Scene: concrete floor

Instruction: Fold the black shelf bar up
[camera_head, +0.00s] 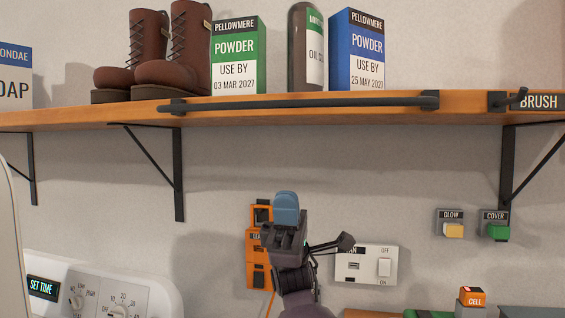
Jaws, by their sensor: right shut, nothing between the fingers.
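The black shelf bar (300,103) runs along the front edge of the wooden shelf (70,118). It is held by a black bracket at each end and lies low against the edge, in front of the bases of the goods. My right gripper (286,203) points up from below, with its blue fingertips together and nothing between them. In the picture it is well below the bar and apart from it. My left gripper is not in view.
Boots (170,55), a green powder box (236,60), a dark bottle (304,50) and a blue powder box (358,55) stand behind the bar. Black braces (179,175) support the shelf. An orange device (256,279) and a white switch panel (352,265) are near my gripper.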

